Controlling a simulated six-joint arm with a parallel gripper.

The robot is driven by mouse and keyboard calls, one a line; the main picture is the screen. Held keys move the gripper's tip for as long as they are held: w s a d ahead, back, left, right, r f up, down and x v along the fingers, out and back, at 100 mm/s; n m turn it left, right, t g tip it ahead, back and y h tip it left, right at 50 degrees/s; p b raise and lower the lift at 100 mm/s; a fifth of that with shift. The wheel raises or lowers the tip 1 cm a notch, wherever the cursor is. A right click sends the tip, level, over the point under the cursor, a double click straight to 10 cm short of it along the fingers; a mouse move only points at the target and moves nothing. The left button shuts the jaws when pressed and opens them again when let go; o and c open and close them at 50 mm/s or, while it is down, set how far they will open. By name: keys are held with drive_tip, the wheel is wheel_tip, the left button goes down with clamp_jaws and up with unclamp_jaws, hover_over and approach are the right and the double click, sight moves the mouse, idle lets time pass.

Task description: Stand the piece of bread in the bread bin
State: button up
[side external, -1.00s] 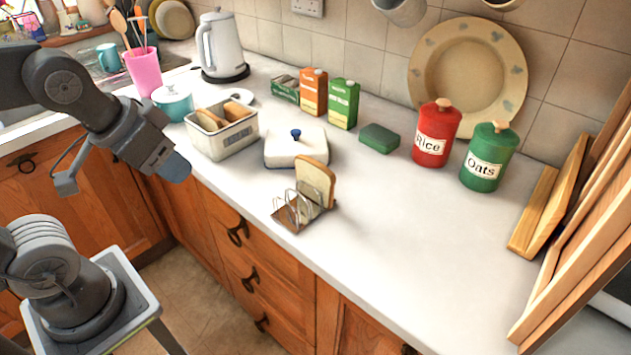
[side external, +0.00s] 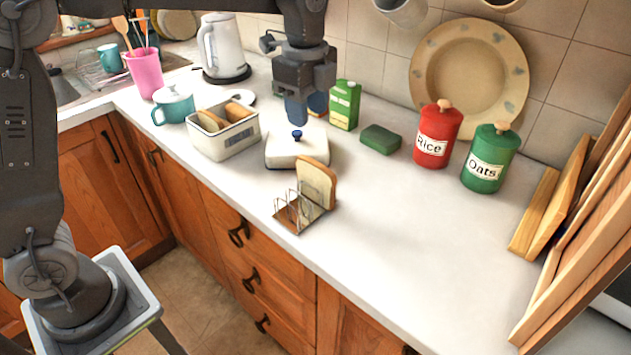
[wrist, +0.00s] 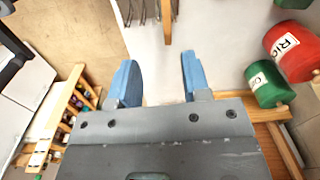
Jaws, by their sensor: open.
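The piece of bread (side external: 316,186) stands upright at the back right end of a wire toast rack (side external: 297,212) near the counter's front edge. In the wrist view, the bread's narrow edge (wrist: 168,22) and the rack's wires (wrist: 138,12) show at the top. The cream bread bin (side external: 240,137) stands to the left, open at the top, with several slices inside. Its floor is hidden. A white lid (side external: 296,152) with a blue knob lies to its right. My gripper (side external: 297,110) is above the lid, behind the rack. Its blue fingers (wrist: 158,78) are apart and empty.
Behind stand a green carton (side external: 345,105), a dark green block (side external: 380,139), and red Rice (side external: 437,135) and green Oats (side external: 488,158) tins. A teal pot (side external: 174,106) is left of the bin. The counter right of the rack is clear.

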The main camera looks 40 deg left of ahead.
sight(315, 163)
drive_tip(key=shift+m, duration=0.5)
drive_tip(key=f, duration=0.5)
drive_tip(key=w+f, duration=0.1)
drive_tip(key=f, duration=0.8)
drive_tip(key=shift+w+d+f, duration=0.15)
drive_tip(key=shift+d+f, duration=0.15)
drive_tip(key=shift+d, duration=0.05)
clamp_jaws()
